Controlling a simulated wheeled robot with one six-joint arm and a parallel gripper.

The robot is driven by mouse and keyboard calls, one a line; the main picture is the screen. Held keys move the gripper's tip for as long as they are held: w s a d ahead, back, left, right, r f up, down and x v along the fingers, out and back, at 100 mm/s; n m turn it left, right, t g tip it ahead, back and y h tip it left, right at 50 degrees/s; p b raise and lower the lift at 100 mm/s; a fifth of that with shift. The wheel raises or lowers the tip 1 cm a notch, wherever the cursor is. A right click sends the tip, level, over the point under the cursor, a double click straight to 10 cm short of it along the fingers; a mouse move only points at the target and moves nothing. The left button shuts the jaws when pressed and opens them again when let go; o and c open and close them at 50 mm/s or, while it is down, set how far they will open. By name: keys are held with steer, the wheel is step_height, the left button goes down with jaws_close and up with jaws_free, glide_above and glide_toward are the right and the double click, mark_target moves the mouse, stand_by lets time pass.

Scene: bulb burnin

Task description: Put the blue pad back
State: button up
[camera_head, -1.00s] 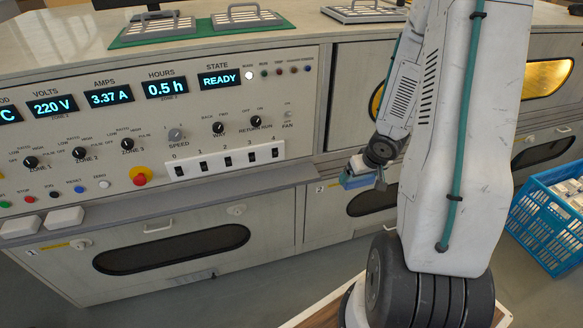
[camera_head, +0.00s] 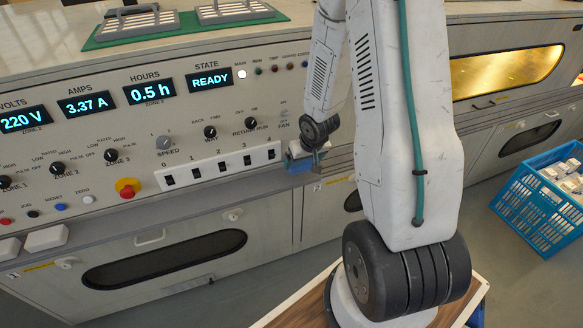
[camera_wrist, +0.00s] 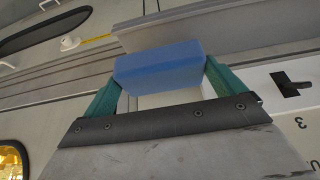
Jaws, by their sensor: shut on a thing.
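The blue pad (camera_wrist: 160,66) is a small rectangular block held between the green fingers of my gripper (camera_wrist: 162,78) in the wrist view. In the head view my gripper (camera_head: 308,154) is shut on the blue pad (camera_head: 298,164), in front of the panel's lower right. The pad is close to the grey ledge (camera_head: 240,184) that runs below the switches. I cannot tell whether pad and ledge touch. My arm hides part of the panel to the right of the gripper.
A white strip of numbered switches (camera_head: 215,166) is just left of my gripper. Two white blocks (camera_head: 46,237) stand at the ledge's left end. Racks (camera_head: 138,20) lie on a green mat on top. A blue crate (camera_head: 545,205) stands on the floor at right.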

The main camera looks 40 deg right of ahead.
mark_target(292, 168)
steer(key=w+a, duration=0.2)
steer(key=a, duration=0.1)
steer(key=shift+w+f, duration=0.15)
steer(key=shift+w, duration=0.15)
steer(key=shift+f, duration=1.75)
steer(key=o, duration=0.6)
steer(key=shift+f, duration=0.15)
